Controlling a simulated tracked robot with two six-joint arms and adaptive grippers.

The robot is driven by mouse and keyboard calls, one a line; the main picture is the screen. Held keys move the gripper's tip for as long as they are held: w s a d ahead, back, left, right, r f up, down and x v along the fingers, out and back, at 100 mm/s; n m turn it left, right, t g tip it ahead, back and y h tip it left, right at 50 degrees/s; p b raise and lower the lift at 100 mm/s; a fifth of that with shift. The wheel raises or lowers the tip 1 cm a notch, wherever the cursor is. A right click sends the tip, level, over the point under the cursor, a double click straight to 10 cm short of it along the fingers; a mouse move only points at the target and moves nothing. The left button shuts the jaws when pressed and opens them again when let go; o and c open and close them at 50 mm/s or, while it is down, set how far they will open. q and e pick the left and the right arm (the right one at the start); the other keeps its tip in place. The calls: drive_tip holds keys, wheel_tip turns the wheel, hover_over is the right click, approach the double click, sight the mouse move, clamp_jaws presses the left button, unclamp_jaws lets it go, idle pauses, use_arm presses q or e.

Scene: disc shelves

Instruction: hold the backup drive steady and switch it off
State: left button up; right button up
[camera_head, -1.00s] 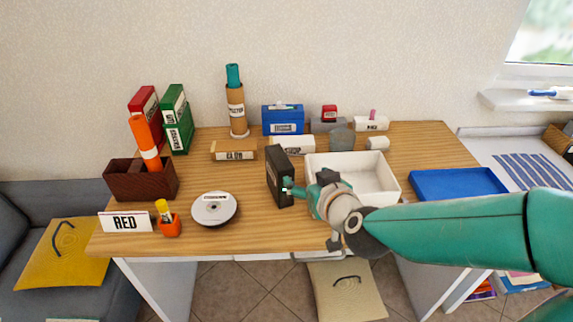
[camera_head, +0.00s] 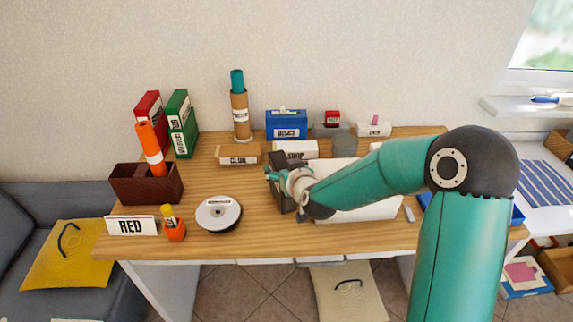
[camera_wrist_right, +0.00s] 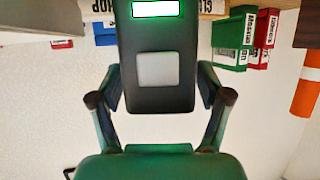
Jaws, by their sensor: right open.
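The backup drive (camera_head: 280,205) is a black upright box on the desk, partly hidden behind my right gripper. In the right wrist view the drive (camera_wrist_right: 157,95) shows a lit green indicator (camera_wrist_right: 157,8) and a pale grey square button (camera_wrist_right: 156,70). My right gripper (camera_head: 283,177) is at the upper part of the drive. In the wrist view its two fingers (camera_wrist_right: 160,82) stand open, one on each side of the drive. I cannot tell whether they touch it. My left gripper is in neither view.
A white bin (camera_head: 375,211) stands just right of the drive, mostly behind my right arm. A disc spindle (camera_head: 219,214) lies to the left, with clear desk between. Small boxes, a blue disc box (camera_head: 287,124) and a tall cardboard tube (camera_head: 240,112) stand behind.

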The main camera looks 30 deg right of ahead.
drive_tip(key=shift+w+f, duration=0.15)
drive_tip(key=shift+w, duration=0.15)
drive_tip(key=c, duration=1.4)
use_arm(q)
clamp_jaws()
use_arm(e)
clamp_jaws()
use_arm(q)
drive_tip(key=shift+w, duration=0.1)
use_arm(e)
drive_tip(key=shift+w, duration=0.1)
idle(1.3)
